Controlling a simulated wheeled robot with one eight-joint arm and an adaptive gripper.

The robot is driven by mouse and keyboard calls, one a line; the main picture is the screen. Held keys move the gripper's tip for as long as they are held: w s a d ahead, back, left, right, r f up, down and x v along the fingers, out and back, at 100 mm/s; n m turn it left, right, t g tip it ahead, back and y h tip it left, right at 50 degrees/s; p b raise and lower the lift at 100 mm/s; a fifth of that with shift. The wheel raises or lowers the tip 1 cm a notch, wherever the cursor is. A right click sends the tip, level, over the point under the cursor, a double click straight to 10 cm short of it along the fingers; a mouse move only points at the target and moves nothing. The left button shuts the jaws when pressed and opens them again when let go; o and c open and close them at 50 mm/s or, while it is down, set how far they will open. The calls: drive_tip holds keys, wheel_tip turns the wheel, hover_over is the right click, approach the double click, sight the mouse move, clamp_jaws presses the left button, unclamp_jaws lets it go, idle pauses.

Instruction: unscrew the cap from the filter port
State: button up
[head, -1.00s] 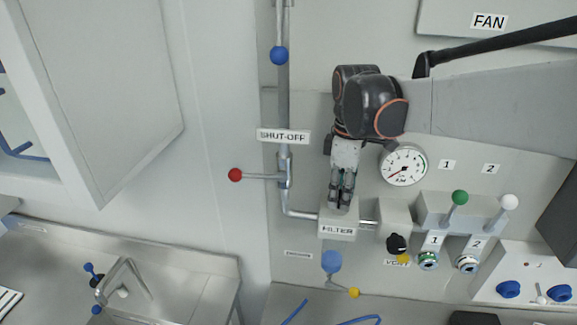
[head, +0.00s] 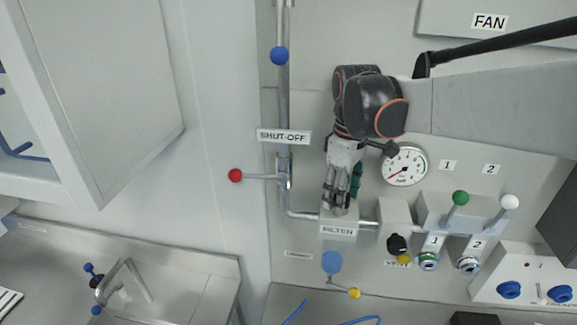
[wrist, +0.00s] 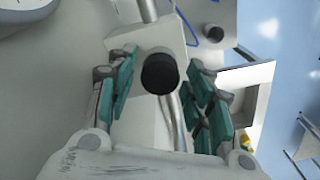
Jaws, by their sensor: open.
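The filter block (head: 338,230) is a pale box on the wall pipe, labelled FILTER. In the wrist view the block (wrist: 143,47) lies ahead of my gripper. A round black cap (wrist: 160,73) shows end-on against the block, between my fingers. In the head view the cap is hidden by my gripper. My gripper (wrist: 164,82) is open, with teal finger pads on either side of the cap and gaps showing on both sides. In the head view my gripper (head: 340,205) points down at the top of the filter block. Whether the cap's thread is engaged cannot be seen.
A red-knobbed shut-off lever (head: 236,176) stands left of the filter. A pressure gauge (head: 404,166) sits close to the right of my wrist. A black vent knob (head: 397,244) and green and white levers (head: 460,198) are further right. A blue knob (head: 331,262) hangs below.

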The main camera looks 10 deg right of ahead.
drive_tip(key=shift+m, duration=0.5)
drive_tip(key=m, duration=0.3)
drive_tip(key=shift+m, duration=0.3)
drive_tip(key=shift+m, duration=2)
drive_tip(key=m, duration=0.4)
